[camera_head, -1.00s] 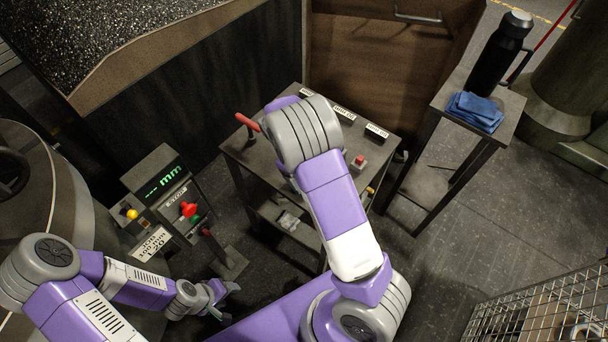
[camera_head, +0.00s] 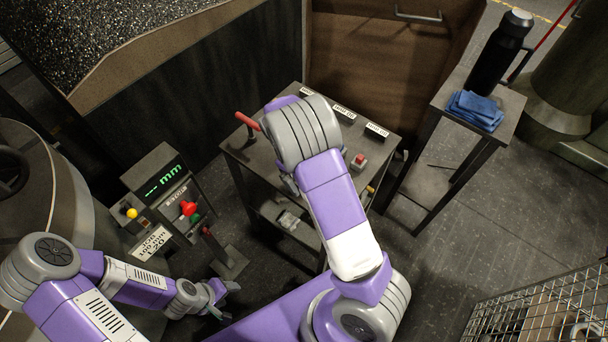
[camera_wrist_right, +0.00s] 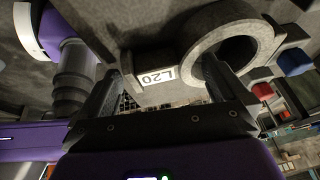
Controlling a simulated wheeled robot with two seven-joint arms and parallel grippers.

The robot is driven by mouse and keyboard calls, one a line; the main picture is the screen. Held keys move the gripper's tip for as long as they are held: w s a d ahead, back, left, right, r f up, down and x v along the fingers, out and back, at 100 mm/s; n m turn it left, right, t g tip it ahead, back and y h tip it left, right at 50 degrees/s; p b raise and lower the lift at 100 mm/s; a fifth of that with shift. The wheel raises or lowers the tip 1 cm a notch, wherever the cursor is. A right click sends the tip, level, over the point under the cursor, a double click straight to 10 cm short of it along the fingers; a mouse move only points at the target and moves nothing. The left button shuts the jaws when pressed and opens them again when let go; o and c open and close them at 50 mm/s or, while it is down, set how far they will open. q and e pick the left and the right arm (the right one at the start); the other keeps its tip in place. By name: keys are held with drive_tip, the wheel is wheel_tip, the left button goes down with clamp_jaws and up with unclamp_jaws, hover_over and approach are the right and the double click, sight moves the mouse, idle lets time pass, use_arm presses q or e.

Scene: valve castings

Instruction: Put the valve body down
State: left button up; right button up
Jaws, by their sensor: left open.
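The valve body (camera_wrist_right: 198,32) is a grey casting with a thick ring and a white L20 label. It fills the upper middle of the right wrist view. My right gripper (camera_wrist_right: 163,66) has one finger on each side of its labelled part and appears closed on it. What lies directly under the casting is hard to tell. In the head view my right arm hides its own gripper. My left gripper (camera_head: 224,298) is open and empty at the lower left, above the floor, away from the casting.
A dark bench (camera_head: 237,150) with labels, a red-handled lever (camera_head: 247,121) and a red button stands ahead. A gauge post (camera_head: 165,185) is at left. A side stand (camera_head: 510,105) holds a black bottle (camera_head: 497,55) and blue cloth (camera_head: 475,110). A wire cage (camera_head: 540,310) is at lower right.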

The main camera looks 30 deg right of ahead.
drive_tip(key=p+v, duration=0.1)
drive_tip(key=v, duration=0.6)
drive_tip(key=shift+r+p, duration=0.25)
drive_tip(key=shift+p, duration=0.15)
drive_tip(key=shift+w, duration=0.1)
